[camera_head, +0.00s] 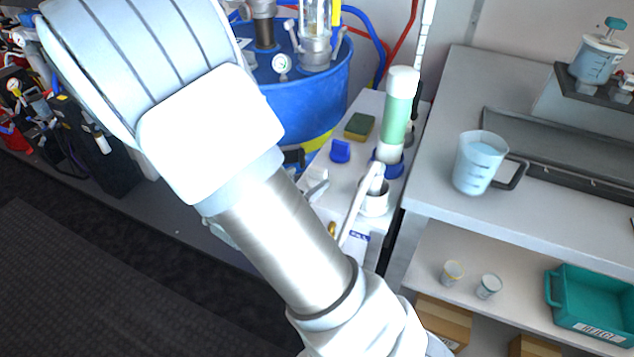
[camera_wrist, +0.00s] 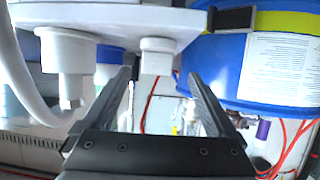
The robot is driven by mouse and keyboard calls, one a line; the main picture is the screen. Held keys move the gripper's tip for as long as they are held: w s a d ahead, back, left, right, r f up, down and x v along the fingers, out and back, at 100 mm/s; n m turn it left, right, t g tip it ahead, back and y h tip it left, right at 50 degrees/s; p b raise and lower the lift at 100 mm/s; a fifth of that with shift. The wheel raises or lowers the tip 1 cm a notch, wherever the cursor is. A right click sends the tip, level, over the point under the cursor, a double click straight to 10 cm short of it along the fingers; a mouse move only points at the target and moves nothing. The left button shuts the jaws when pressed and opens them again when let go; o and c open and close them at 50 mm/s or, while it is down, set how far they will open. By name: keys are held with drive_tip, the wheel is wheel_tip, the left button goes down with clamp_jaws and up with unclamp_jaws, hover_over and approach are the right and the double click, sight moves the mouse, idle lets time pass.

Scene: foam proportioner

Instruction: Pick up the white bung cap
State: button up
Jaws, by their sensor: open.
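In the wrist view, which looks upside down, a small white stepped cap (camera_wrist: 156,58), apparently the white bung cap, stands on a white ledge (camera_wrist: 110,18). My gripper (camera_wrist: 158,78) is open and empty, with its two dark fingers spread to either side of the cap in the picture. The cap's lower end in the picture lies near the line between the fingertips. I cannot tell whether the cap is within their depth. In the head view my arm hides most of my gripper, and a white piece (camera_head: 314,184) beside the arm may be the cap.
Near the cap stand a white cup with a hose (camera_head: 374,201), a blue cap (camera_head: 340,151), a sponge (camera_head: 359,126) and a green tube (camera_head: 398,115). A blue drum (camera_head: 325,95) stands behind the ledge. A jug (camera_head: 478,162) is on the right bench.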

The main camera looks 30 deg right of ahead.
drive_tip(key=x, duration=0.3)
drive_tip(key=shift+w+d+f+b, duration=0.1)
drive_tip(key=shift+d+f+b, duration=0.05)
drive_tip(key=shift+b, duration=0.2)
drive_tip(key=shift+b+x, duration=1.1)
drive_tip(key=shift+x, duration=1.6)
drive_tip(key=shift+d, duration=0.1)
drive_tip(key=shift+c, duration=0.3)
drive_tip(key=c, duration=1.4)
